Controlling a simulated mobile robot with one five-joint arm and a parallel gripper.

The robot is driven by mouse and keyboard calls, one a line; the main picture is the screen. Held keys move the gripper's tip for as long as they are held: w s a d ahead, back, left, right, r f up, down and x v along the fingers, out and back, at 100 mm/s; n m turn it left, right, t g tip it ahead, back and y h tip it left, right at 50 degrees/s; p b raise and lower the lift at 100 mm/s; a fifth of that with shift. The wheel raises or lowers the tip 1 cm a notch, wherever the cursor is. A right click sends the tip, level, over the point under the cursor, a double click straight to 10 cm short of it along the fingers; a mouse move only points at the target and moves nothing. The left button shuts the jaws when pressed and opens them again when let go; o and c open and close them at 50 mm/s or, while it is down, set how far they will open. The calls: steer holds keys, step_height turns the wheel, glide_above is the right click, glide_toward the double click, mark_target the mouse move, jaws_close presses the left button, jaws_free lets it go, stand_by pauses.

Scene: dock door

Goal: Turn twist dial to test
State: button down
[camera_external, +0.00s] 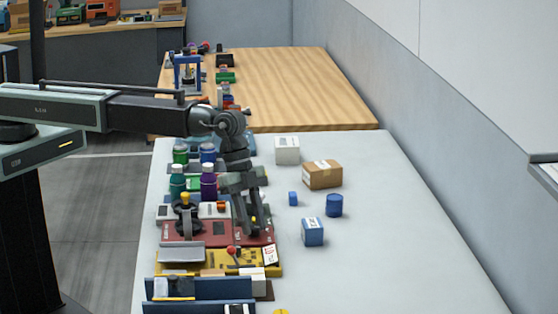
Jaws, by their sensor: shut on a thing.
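My gripper (254,225) points down over the right part of a dark red panel (208,232) on the grey-white table. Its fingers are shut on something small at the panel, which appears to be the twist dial. The fingers hide the dial, so I cannot read which way it is turned. The test mark cannot be made out at this size.
A yellow panel (212,260) with a red-knobbed lever (231,250) sits just in front. A black and yellow knob device (186,212) and bottles (208,183) stand to the left and behind. Boxes (323,174) and a blue cylinder (334,205) stand right. The far right tabletop is clear.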

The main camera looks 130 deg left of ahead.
steer(key=m, duration=0.2)
steer(key=m+g+h, duration=0.1)
steer(key=m, duration=0.1)
steer(key=shift+a+m+h, duration=0.15)
steer(key=shift+m+h, duration=0.15)
stand_by(0.5)
steer(key=c, duration=1.1)
jaws_free()
steer(key=p+v, duration=0.7)
steer(key=shift+s+a+r, duration=0.1)
steer(key=shift+r, duration=0.2)
